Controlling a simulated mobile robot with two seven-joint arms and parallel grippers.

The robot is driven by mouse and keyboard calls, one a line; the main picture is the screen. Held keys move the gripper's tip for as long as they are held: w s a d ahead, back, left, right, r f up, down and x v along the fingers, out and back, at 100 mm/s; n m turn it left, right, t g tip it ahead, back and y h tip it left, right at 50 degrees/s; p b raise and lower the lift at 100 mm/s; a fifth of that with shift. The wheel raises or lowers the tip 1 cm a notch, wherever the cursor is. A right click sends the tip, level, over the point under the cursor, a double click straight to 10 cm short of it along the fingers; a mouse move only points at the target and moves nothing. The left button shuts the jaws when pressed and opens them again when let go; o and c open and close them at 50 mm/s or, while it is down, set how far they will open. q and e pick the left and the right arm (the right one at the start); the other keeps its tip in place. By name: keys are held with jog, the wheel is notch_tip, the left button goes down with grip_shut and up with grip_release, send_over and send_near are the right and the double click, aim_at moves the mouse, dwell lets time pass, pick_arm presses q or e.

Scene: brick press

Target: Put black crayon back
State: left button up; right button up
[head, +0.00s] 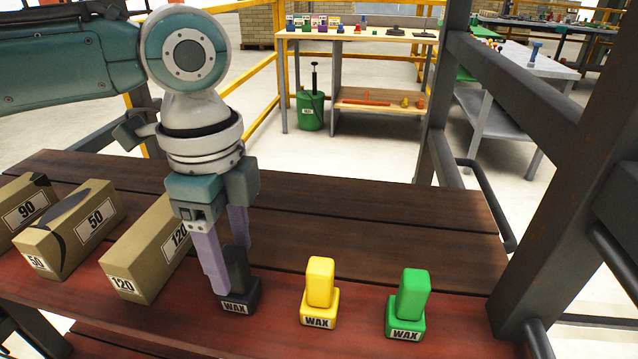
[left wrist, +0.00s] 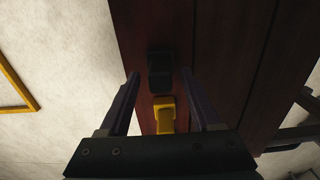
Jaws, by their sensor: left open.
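The black crayon (head: 240,287), a block with a WAX label and a narrower upper part, stands upright on the dark red wooden shelf (head: 375,270). My left gripper (head: 232,268) comes down over it, open. One purple finger is at its left front and the other is behind it, partly hiding its upper part. In the left wrist view the black crayon (left wrist: 160,70) shows in the gap near the fingertips of my left gripper (left wrist: 161,78). I cannot tell whether a finger touches it. My right gripper is out of view.
A yellow WAX crayon (head: 319,292) and a green WAX crayon (head: 409,304) stand to the right. Boxes marked 120 (head: 143,250), 50 (head: 70,230) and 90 (head: 22,208) lie to the left. A dark metal post (head: 560,190) stands at the right. Shelf boards behind the crayons are clear.

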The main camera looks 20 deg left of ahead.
pick_arm(q)
notch_tip(320, 180, up, 11)
jog(key=p, duration=0.1)
jog(key=s+d+f+n+t+h, duration=0.25)
jog(key=s+d+f+n, duration=0.25)
jog(key=s+d+f, duration=0.45)
jog(key=s+a+n+t+y, duration=0.1)
jog(key=s+a+n+y, duration=0.1)
jog(key=s+a+n, duration=0.4)
jog(key=shift+s+a+n, duration=0.2)
jog(key=shift+s+n, duration=0.05)
jog(key=shift+n, duration=0.95)
